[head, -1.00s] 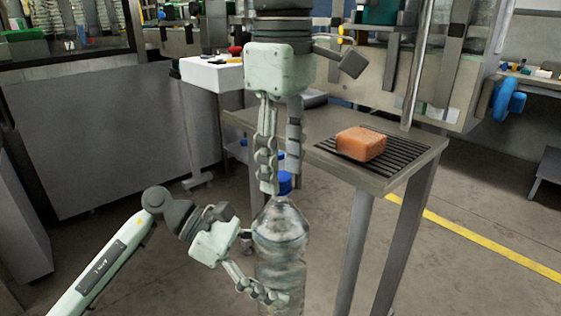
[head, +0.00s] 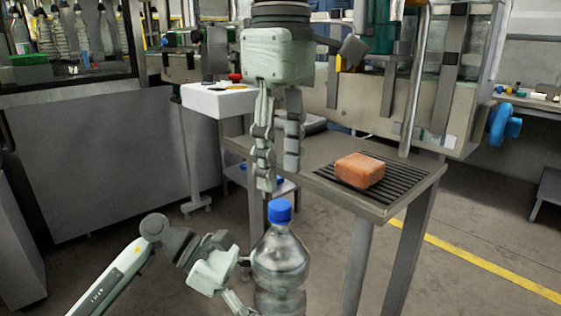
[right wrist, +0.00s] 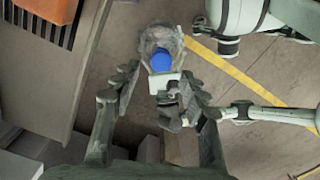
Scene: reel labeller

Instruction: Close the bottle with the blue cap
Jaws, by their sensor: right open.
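The clear plastic bottle (head: 280,262) stands upright low in the head view, its lower part cut off. The blue cap (head: 279,212) sits on top of its neck and looks level. In the right wrist view the cap (right wrist: 161,60) shows from above over the bottle (right wrist: 160,37). My right gripper (head: 278,178) points down just above the cap, open and empty, fingers apart. My left gripper (head: 240,302) is at the bottle's side, low down, with its fingers around the body; its fingertips are largely out of frame.
A grey table (head: 395,207) behind the bottle carries an orange block (head: 359,170) on a black slatted grate. A white box (head: 218,101) stands farther back. A conveyor machine with a blue handwheel (head: 504,124) is at the back right.

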